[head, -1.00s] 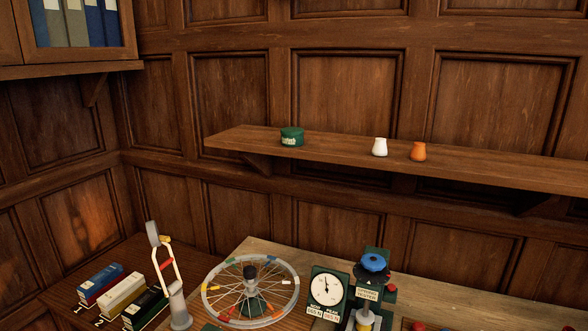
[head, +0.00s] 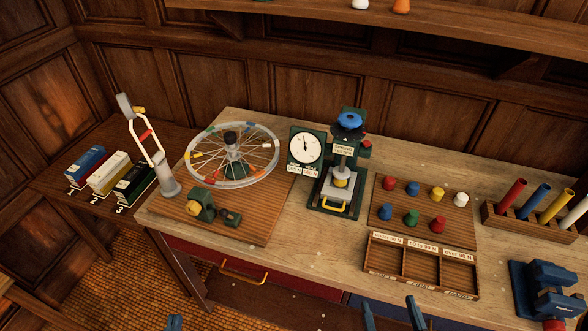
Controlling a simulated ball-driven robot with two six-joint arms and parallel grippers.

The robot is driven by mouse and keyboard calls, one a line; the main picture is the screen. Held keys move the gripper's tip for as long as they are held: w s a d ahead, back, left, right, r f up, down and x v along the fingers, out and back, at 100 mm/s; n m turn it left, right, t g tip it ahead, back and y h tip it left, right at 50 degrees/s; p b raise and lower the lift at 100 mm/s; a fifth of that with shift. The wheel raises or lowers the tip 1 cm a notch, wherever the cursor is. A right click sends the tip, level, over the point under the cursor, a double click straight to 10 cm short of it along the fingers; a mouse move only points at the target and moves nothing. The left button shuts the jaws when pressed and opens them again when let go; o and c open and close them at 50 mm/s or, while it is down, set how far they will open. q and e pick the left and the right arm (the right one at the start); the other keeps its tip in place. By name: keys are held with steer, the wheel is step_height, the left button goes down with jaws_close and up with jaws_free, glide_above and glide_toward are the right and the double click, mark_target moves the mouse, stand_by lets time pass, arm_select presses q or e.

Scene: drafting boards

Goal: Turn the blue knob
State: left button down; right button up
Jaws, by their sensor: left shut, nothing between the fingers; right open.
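The blue knob (head: 350,121) sits on top of the green spring tester (head: 342,207), which stands on the workbench in the middle of the head view. Neither gripper touches it. My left gripper (head: 175,322) shows only as a small blue tip at the bottom edge, shut, far below and left of the knob. My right gripper (head: 391,315) is at the bottom edge, its two fingers apart, empty and well below the knob. Most of both grippers is out of frame.
A dial gauge (head: 306,146) stands left of the tester, beside a spoked wheel (head: 275,134). A peg board (head: 388,213), a divided wooden tray (head: 424,286) and a blue vise (head: 530,284) lie to the right.

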steer(key=w+a+r+n+t+p, duration=0.1)
steer(key=w+a+r, duration=0.1)
steer(key=w+r, duration=0.65)
steer(key=w+a+r+t+y, duration=0.15)
steer(key=w+r, duration=0.35)
steer(key=w, duration=0.6)
steer(key=w+a+r+n+t+p, duration=0.1)
steer(key=w+a+r, duration=0.2)
steer(key=w+r, duration=0.5)
steer(key=w+m+h, duration=0.1)
steer(key=w+h, duration=0.1)
steer(key=w, duration=0.4)
steer(key=m+g+h, duration=0.2)
steer(key=m+g, duration=0.1)
steer(key=g, duration=0.1)
glide_toward(350, 113)
steer(key=shift+s+a+f+t+h, duration=0.15)
steer(key=shift+f+t+h, duration=0.1)
steer(key=shift+f+h, duration=0.1)
steer(key=w+p, duration=0.1)
steer(key=w, duration=0.1)
steer(key=w+d, duration=0.1)
steer(key=w, duration=0.2)
steer(key=w+p, duration=0.1)
steer(key=w, duration=0.2)
steer(key=shift+d+r+p, duration=0.1)
steer(key=shift+d+p, duration=0.05)
steer(key=shift+p, duration=0.15)
steer(key=shift+w+d, duration=0.15)
steer(key=shift+w, duration=0.95)
